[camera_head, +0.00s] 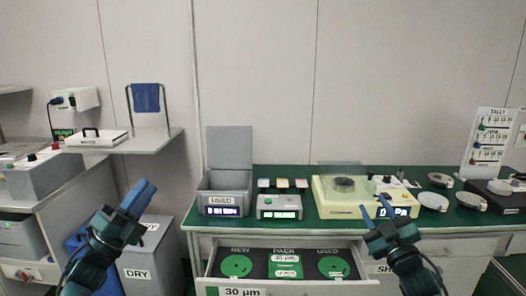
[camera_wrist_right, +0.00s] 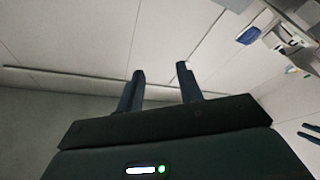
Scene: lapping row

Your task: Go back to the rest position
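My left gripper (camera_head: 138,194) is raised at the left in the head view, in front of the grey DRY bin. Its two dark blue fingers appear close side by side; from this angle I cannot tell whether they are apart. No object shows in them. My right gripper (camera_head: 374,208) is raised in front of the bench's right half. Its fingers are apart with nothing between them, and the right wrist view also shows the spread fingers (camera_wrist_right: 160,88) empty, against wall and ceiling panels.
An open drawer (camera_head: 214,284) with green discs juts out below the green-topped bench (camera_head: 300,210). On the bench stand a grey USED box (camera_head: 224,190), a small display unit (camera_head: 279,207) and a cream machine (camera_head: 330,205). The DRY bin (camera_head: 138,272) stands left under a shelf (camera_head: 150,144).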

